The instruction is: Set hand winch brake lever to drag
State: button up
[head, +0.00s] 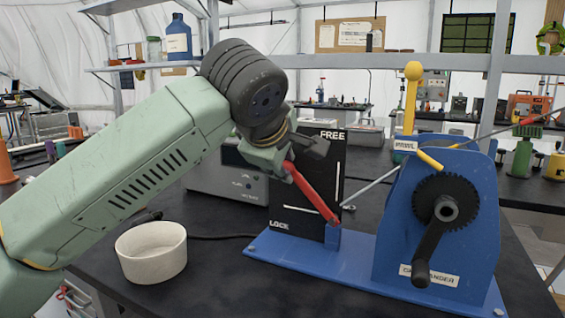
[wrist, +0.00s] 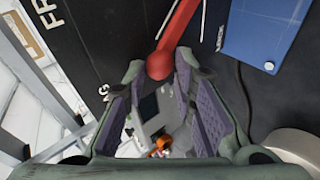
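The red brake lever (head: 313,193) stands in front of a black plate (head: 290,215) marked FREE at the top and LOCK at the bottom. It slants up and left from its pivot at the plate's lower right. Its upper end is at my gripper (head: 288,158) and partly hidden by it. In the wrist view the lever (wrist: 178,30) ends in a round red knob (wrist: 159,66). The knob lies at the mouth of my gripper (wrist: 160,80), between the spread fingertips. Gaps show beside the knob, and I cannot tell whether either finger touches it.
The blue winch (head: 470,180) stands right of the plate, with a dark gear, a crank (head: 428,250) and a yellow pawl lever (head: 411,100). A white bowl (head: 151,252) sits at the front left of the black bench. A grey instrument box (head: 225,178) stands behind my gripper.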

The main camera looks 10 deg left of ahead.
dwell(0.3)
jog(key=d+v, duration=0.1)
jog(key=v, duration=1.1)
jog(key=shift+a, duration=0.45)
